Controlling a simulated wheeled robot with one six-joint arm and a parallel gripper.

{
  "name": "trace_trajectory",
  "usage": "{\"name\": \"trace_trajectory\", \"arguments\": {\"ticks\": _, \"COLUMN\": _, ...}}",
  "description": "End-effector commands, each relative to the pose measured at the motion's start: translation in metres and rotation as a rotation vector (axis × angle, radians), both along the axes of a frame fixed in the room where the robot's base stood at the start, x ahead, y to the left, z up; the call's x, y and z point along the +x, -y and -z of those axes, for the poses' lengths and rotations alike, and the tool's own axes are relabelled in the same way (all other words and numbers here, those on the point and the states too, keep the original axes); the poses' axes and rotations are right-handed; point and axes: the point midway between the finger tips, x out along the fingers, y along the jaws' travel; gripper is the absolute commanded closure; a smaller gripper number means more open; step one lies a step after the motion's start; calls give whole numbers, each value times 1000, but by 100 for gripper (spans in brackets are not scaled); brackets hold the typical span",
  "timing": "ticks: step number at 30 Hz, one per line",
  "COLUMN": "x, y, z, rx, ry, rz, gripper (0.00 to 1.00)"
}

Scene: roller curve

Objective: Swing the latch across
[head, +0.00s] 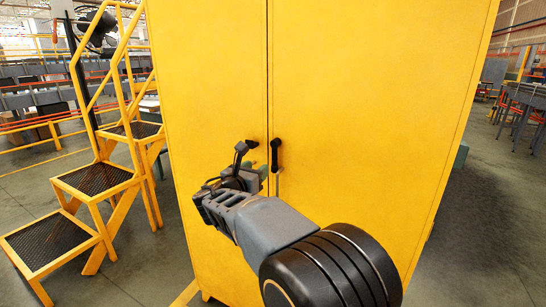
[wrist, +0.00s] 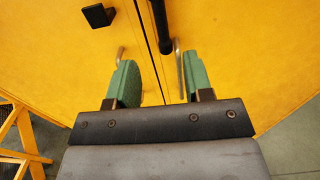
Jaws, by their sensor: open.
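A tall yellow cabinet (head: 365,110) with two doors stands in front of me. A black upright handle (head: 276,152), which may be the latch, is on the right door beside the seam; it also shows in the wrist view (wrist: 162,28). A thin grey metal bar (wrist: 180,72) is below it. My gripper (head: 258,172) is close to the doors, below and left of the handle in the head view. Its green fingers are apart in the wrist view (wrist: 160,68), one on each side of the door seam. I cannot tell whether the right finger touches the grey bar.
A black square knob (wrist: 98,15) and a second thin grey bar (wrist: 120,55) are on the left door. Yellow steps with dark treads (head: 95,180) stand left of the cabinet. The floor to the right (head: 490,220) is clear.

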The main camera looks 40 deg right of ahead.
Motion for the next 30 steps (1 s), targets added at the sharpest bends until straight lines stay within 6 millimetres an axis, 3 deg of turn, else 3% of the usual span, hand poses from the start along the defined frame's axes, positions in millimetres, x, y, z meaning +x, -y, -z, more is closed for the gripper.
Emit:
{"name": "trace_trajectory", "arguments": {"ticks": 6, "x": 20, "y": 40, "z": -1, "rx": 2, "ry": -1, "rz": 5, "gripper": 53}}
{"name": "trace_trajectory", "arguments": {"ticks": 15, "x": 43, "y": 82, "z": 0, "rx": 4, "ry": 1, "rz": 3, "gripper": 53}}
{"name": "trace_trajectory", "arguments": {"ticks": 21, "x": 51, "y": 97, "z": 0, "rx": 5, "ry": 2, "rz": 2, "gripper": 53}}
{"name": "trace_trajectory", "arguments": {"ticks": 30, "x": 54, "y": 101, "z": 1, "rx": 5, "ry": 2, "rz": 0, "gripper": 53}}
